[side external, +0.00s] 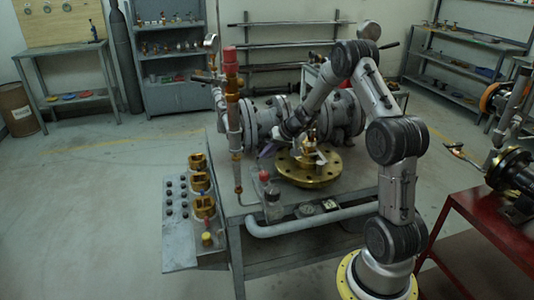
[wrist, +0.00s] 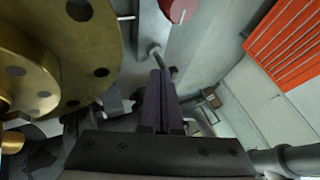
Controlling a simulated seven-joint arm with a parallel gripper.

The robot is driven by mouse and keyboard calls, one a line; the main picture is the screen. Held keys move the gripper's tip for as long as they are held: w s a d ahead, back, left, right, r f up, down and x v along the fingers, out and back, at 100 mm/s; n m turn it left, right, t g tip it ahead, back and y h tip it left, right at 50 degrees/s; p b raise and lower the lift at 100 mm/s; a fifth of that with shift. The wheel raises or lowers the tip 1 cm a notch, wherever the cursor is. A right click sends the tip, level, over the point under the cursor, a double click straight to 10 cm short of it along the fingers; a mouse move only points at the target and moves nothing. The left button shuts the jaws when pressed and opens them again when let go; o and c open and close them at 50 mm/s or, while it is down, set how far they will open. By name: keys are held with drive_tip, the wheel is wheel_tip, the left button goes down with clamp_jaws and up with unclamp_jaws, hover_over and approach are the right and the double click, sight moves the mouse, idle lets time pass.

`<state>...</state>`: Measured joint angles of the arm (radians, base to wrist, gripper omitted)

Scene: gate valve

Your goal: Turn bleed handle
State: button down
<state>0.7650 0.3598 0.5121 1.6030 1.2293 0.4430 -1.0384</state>
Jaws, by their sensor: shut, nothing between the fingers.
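My gripper (wrist: 161,74) is shut and empty, its two dark fingers pressed side by side in the wrist view. In the side view my gripper (side external: 267,151) hangs at the left of the brass flange, above the bench. A small grey metal lever (wrist: 155,50) with a rounded end lies just beyond the fingertips; it may be the bleed handle. I cannot tell whether the fingers touch it. A red knob (wrist: 178,8) shows at the top edge of the wrist view. In the side view a red knob (side external: 264,175) tops a small grey fitting (side external: 272,202) near the bench's front.
The brass flange (side external: 309,170) fills the upper left in the wrist view (wrist: 75,75). A vertical pipe with a red cap (side external: 231,55) stands left of my gripper. The grey valve body (side external: 265,118) is behind. A side panel (side external: 182,228) carries brass fittings and dark knobs.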

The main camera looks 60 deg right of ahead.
drive_tip(key=shift+a+m+h, duration=0.3)
drive_tip(key=shift+m+h, duration=0.2)
drive_tip(key=shift+m, duration=0.2)
drive_tip(key=shift+a+m+h, duration=0.25)
drive_tip(key=shift+m+h, duration=0.05)
drive_tip(key=shift+m, duration=0.2)
drive_tip(key=shift+w+a, duration=0.6)
drive_tip(key=shift+a, duration=0.3)
drive_tip(key=shift+w+a, duration=0.4)
drive_tip(key=shift+w, duration=0.15)
drive_tip(key=shift+w+a, duration=0.1)
drive_tip(key=shift+w, duration=0.4)
drive_tip(key=shift+a, duration=0.15)
idle(1.0)
drive_tip(key=shift+s+a, duration=0.1)
drive_tip(key=shift+a, duration=0.6)
